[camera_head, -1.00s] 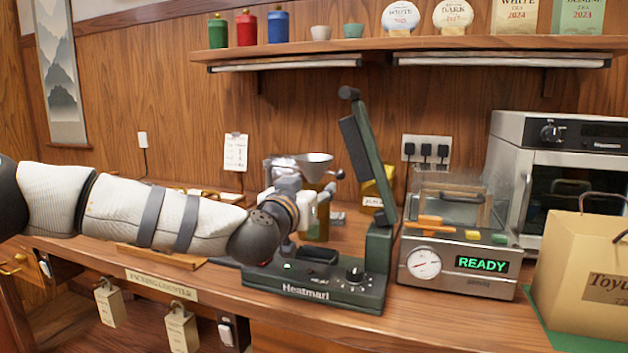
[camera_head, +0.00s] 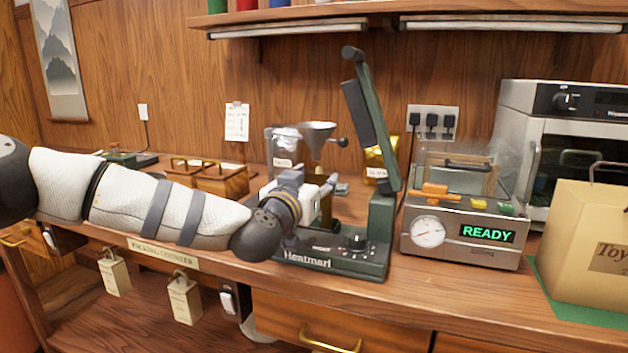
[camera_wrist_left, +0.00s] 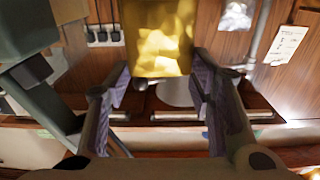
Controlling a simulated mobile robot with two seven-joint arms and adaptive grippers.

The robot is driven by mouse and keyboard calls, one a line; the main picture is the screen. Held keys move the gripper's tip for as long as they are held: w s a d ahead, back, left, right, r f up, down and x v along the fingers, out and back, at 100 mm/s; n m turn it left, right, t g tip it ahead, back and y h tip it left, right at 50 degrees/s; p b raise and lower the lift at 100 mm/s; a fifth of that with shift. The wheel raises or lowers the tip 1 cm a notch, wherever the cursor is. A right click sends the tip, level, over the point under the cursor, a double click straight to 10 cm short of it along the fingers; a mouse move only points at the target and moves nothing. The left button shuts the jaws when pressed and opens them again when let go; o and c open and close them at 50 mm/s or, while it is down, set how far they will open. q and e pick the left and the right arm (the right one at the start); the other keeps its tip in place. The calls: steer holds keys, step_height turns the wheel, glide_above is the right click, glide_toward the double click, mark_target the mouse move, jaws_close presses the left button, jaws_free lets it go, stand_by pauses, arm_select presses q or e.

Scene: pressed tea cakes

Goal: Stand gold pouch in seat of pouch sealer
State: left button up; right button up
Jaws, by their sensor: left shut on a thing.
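The gold pouch (camera_wrist_left: 157,38) is in my left gripper, between the two fingers in the left wrist view (camera_wrist_left: 158,85). That view looks upside down. In the head view the left gripper (camera_head: 328,186) is over the pouch sealer, and the pouch (camera_head: 326,210) shows in part just below it, dark gold. The pouch sealer (camera_head: 345,258) is dark green, marked Heatmarl, with its tall arm raised at the right. Its seat is mostly hidden behind my wrist and the pouch. I cannot tell whether the pouch touches it. The right gripper is not in view.
Another gold package with a label (camera_head: 376,160) stands behind the sealer arm. A metal funnel (camera_head: 316,130) stands behind the gripper. A steel machine reading READY (camera_head: 465,240) is close on the right. A wooden box (camera_head: 222,180) sits at the left. The counter's front strip is clear.

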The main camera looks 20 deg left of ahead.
arm_select(q)
steer(key=shift+f, duration=0.1)
stand_by(0.3)
steer(key=o, duration=1)
steer(key=shift+c, duration=0.2)
steer(key=s, duration=1.2)
steer(key=shift+a, duration=0.25)
